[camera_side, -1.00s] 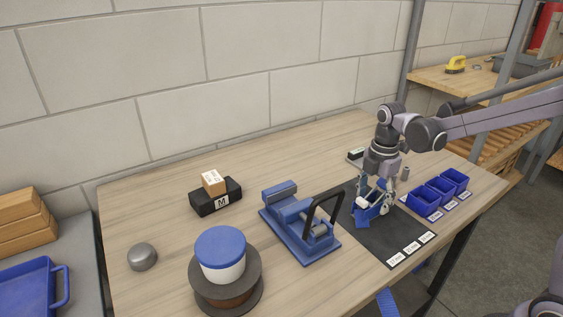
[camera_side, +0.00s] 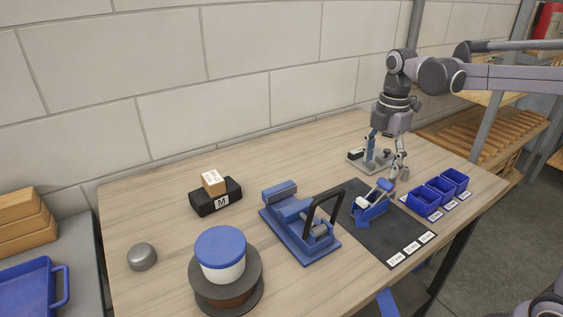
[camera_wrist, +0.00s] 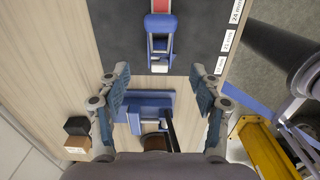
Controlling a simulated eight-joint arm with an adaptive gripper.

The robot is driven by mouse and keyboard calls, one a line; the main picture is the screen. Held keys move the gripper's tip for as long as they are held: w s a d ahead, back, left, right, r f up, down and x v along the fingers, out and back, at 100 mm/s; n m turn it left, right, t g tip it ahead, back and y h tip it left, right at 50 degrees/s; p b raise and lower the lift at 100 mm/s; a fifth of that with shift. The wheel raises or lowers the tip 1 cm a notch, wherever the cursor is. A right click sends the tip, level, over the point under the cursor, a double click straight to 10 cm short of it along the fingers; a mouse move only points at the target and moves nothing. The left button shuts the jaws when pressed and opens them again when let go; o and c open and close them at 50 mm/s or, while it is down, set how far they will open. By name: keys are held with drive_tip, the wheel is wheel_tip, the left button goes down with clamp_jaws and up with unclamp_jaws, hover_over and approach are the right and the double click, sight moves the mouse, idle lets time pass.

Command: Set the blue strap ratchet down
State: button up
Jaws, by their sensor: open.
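My gripper (camera_side: 387,176) is open and empty, above and behind the ratchet in the side view. In the wrist view the fingers of my gripper (camera_wrist: 164,92) are spread wide with nothing between them.
A blue clamp fixture (camera_side: 300,228) with a black handle stands left of the mat. Several blue bins (camera_side: 422,204) stand to the right. A small grey-based device (camera_side: 362,160) sits behind the mat. A spool with a blue-lidded tub (camera_side: 221,250) stands at front left.

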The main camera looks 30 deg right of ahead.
drive_tip(key=s+a+f+m+t, duration=0.2)
drive_tip(key=s+m, duration=0.3)
drive_tip(key=m, duration=0.4)
drive_tip(key=s+a+f+m+t, duration=0.1)
drive_tip(key=s+a+m+t, duration=0.3)
drive_tip(key=m, duration=0.5)
drive_tip(key=shift+s+a+f+t, duration=0.2)
drive_tip(key=shift+s+f+t, duration=0.3)
drive_tip(key=shift+s, duration=0.75)
